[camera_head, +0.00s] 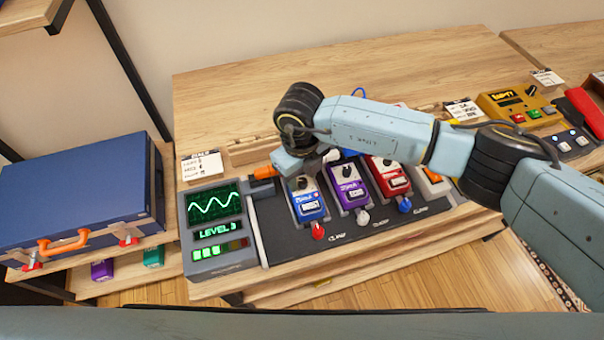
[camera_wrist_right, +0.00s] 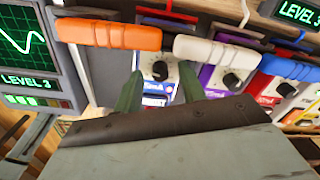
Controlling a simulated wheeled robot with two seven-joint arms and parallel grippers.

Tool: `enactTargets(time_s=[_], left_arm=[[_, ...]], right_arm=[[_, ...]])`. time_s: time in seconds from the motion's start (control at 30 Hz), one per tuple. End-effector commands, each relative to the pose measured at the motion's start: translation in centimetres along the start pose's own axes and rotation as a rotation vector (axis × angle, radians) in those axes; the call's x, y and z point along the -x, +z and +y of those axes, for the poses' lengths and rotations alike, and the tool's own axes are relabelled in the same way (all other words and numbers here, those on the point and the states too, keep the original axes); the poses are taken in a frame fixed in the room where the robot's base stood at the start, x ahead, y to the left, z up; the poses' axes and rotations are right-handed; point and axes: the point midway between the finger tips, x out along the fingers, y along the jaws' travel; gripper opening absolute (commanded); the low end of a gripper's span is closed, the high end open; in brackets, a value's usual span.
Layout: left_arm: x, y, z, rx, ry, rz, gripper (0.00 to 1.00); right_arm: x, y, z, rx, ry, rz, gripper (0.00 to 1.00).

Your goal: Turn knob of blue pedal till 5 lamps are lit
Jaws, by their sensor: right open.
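The blue pedal (camera_head: 309,206) stands at the left end of a row on the dark board, just right of the display unit. Its dark knob (camera_head: 301,183) is near its top; it also shows in the right wrist view (camera_wrist_right: 160,70). My right gripper (camera_wrist_right: 160,88) is open, its two fingers apart on either side of the knob, with nothing visibly gripped. Whether the fingers touch the knob is unclear. The display unit (camera_head: 186,235) reads LEVEL 3, and its lamp row (camera_head: 220,249) shows three lit green lamps, the others dark. My left gripper is not in view.
A purple pedal (camera_head: 350,190) and a red pedal (camera_head: 390,180) stand close to the right. An orange plug (camera_wrist_right: 108,33) and a white plug (camera_wrist_right: 218,52) lie near the pedals' far ends. A blue case (camera_head: 75,185) sits left; a yellow unit (camera_head: 518,104) stands right.

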Motion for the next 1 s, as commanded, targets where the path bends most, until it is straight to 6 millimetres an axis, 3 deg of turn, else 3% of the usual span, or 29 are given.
enactTargets(time_s=[0.33,0.67,1.0], left_arm=[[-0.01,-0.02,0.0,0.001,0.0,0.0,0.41],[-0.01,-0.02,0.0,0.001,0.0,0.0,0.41],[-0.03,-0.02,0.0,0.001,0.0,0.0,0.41]], right_arm=[[-0.46,0.02,0.02,0.0,0.0,-0.001,0.41],[-0.43,0.02,0.02,0.0,0.001,-0.001,0.0],[-0.42,0.02,0.0,-0.042,0.0,0.001,0.0]])
